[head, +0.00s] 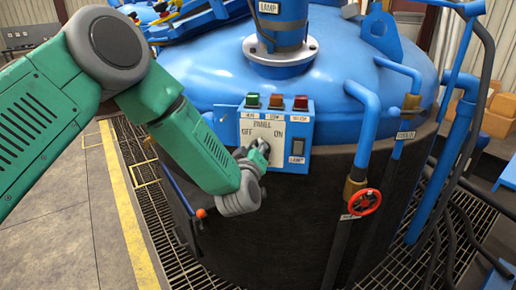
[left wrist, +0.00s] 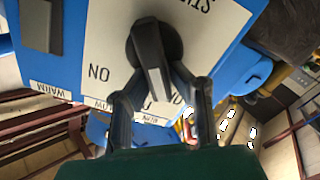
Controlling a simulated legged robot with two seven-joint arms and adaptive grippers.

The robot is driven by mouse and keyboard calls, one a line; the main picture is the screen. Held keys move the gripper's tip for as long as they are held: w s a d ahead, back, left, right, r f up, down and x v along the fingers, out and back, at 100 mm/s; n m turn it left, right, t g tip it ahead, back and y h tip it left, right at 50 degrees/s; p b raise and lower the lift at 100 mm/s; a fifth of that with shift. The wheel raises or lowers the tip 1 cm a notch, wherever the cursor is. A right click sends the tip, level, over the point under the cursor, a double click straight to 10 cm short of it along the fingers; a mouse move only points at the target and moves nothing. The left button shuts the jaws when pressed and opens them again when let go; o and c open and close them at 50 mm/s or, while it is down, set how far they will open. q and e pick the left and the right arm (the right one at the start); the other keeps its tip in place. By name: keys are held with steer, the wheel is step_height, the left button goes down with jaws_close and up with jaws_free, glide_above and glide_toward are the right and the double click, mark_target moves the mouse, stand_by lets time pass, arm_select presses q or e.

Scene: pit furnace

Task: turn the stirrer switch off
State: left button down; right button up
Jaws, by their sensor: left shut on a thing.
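The control panel (head: 275,127) is a blue box with a white plate, fixed on the blue and black vessel, with OFF and ON marked on it. The stirrer switch is a black rotary knob (left wrist: 152,45) on this plate. In the left wrist view, which shows the panel upside down, its handle points toward the lamp-label edge, between ON and the partly hidden OFF. My left gripper (head: 260,150) is shut on the knob, with its fingers (left wrist: 160,103) on both sides of the handle. In the head view my gripper hides most of the knob. My right gripper is not in view.
Green (head: 252,100), orange (head: 277,102) and red (head: 300,103) lamps top the panel. A dark rocker switch (head: 297,146) sits at its right. Blue pipes and a red valve wheel (head: 365,202) stand to the right. Floor grating (head: 130,160) lies left of the vessel.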

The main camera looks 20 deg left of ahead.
arm_select(q)
steer(key=shift+s+a+f+n, duration=0.15)
steer(key=shift+f+n, duration=0.3)
steer(key=shift+n, duration=0.35)
steer(key=c, duration=1.5)
jaws_free()
steer(key=shift+r, duration=0.1)
steer(key=s, duration=0.4)
steer(key=s+d, duration=0.1)
steer(key=s, duration=0.6)
steer(key=shift+s+d, duration=0.35)
steer(key=shift+s, duration=0.05)
